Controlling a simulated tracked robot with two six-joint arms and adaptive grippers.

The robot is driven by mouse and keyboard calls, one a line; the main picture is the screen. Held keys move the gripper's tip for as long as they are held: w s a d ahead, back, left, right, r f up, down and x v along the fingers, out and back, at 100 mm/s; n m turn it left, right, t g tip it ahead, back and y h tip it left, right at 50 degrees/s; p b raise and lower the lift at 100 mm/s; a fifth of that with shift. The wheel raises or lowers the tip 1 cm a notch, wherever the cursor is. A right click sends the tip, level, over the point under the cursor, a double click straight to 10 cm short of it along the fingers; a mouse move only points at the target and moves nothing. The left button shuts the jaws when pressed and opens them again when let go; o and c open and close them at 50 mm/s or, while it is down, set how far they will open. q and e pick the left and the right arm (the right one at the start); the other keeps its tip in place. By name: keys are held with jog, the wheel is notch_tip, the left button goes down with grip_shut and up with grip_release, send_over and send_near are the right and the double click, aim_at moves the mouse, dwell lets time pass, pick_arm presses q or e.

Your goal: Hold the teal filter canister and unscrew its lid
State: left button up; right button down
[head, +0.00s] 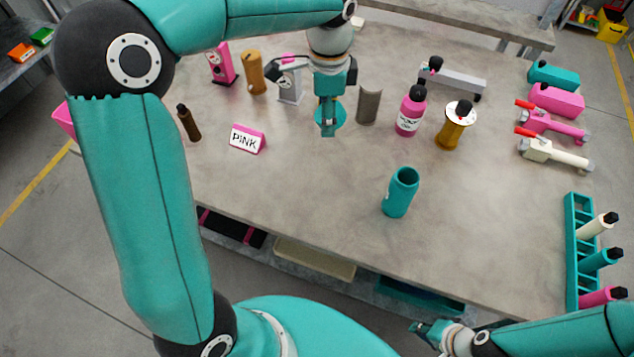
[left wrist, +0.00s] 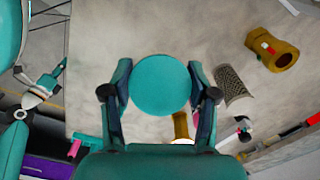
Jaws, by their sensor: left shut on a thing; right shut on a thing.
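The teal filter canister (head: 398,198) stands upright on the table in the head view, its top open and dark inside. No gripper touches it. My left gripper (head: 330,112) is behind it and to its left. It is shut on a round teal lid (head: 341,117), which is apart from the canister. In the left wrist view the lid (left wrist: 161,85) shows as a flat disc between both fingers. My right gripper (head: 420,328) is low, in front of the table's near edge, away from the canister. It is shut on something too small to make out.
A pink bottle (head: 410,114), an amber canister with a white top (head: 456,126) and a grey cylinder (head: 368,104) stand behind the canister. A PINK sign (head: 247,139) stands to the left. A teal rack (head: 573,250) is at the right edge. The table around the canister is clear.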

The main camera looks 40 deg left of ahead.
aim_at(313, 178)
pick_arm(q)
jog(key=shift+s+a+r+m, duration=0.3)
jog(key=shift+s+r+m, duration=0.1)
jog(key=shift+s+m, duration=0.15)
jog(key=shift+s+a+r+m, duration=0.3)
jog(key=shift+s+r+m, duration=0.05)
jog(key=shift+s+m, duration=0.2)
jog(key=shift+m, duration=0.4)
jog(key=f, duration=0.9)
jog(key=f+b, duration=0.1)
jog(key=f, duration=0.9)
jog(key=shift+s+a+f, duration=0.15)
jog(key=shift+s+f, duration=0.05)
jog(key=shift+f, duration=0.05)
jog(key=shift+f, duration=0.1)
jog(key=o, duration=0.9)
jog(key=shift+o, duration=0.2)
